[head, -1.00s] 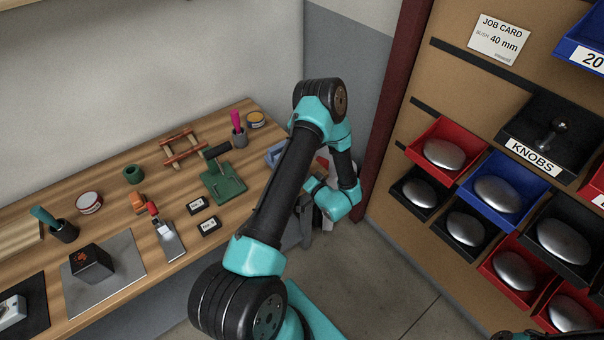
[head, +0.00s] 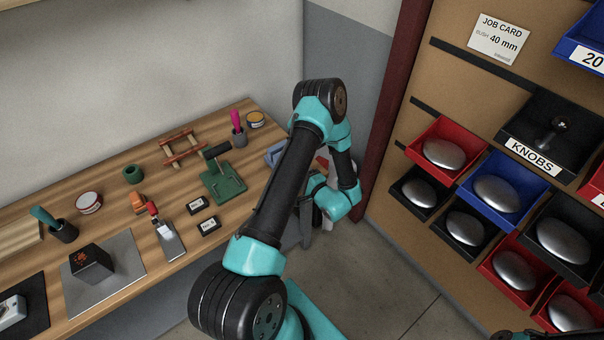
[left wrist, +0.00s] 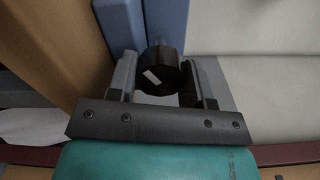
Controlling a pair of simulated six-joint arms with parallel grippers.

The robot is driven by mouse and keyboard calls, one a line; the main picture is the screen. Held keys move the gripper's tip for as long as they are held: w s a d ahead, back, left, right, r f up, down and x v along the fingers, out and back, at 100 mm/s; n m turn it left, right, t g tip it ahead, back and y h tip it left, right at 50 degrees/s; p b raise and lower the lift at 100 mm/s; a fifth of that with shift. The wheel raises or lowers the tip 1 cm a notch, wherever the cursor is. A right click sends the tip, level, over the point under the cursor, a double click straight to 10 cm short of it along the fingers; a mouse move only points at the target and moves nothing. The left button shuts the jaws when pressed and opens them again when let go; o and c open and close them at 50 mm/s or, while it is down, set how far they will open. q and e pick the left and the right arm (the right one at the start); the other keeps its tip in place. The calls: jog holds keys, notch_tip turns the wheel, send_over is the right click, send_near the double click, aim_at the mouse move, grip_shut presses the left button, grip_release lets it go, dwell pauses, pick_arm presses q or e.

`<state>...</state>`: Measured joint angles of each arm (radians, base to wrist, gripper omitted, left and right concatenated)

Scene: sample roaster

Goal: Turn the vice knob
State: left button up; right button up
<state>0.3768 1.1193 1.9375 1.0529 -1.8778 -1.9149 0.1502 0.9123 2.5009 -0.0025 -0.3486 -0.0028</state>
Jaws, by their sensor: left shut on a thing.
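The vice knob (left wrist: 158,78) is a black cylinder with a white mark, seen in the left wrist view in front of a blue vice body (left wrist: 166,18). The white mark sits tilted on the knob's face. My left gripper (left wrist: 164,76) has one finger on each side of the knob and is shut on it. In the head view, part of the blue vice (head: 274,153) shows at the bench's right end. My left arm hides the knob there, and the fingers are mostly covered by the wrist.
The wooden bench (head: 110,205) holds a green press (head: 224,184), a red frame (head: 183,148), small black boxes and tools. A wall rack of bins on the right has a black tray labelled KNOBS (head: 533,156). The floor (head: 375,270) between them is clear.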

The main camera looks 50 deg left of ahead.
pick_arm(q)
jog(key=shift+d+m, duration=0.1)
jog(key=shift+m, duration=0.2)
jog(key=o, duration=0.6)
jog(key=shift+o, duration=0.2)
jog(key=s+d, duration=0.2)
jog(key=d, duration=1.5)
jog(key=shift+d, duration=0.15)
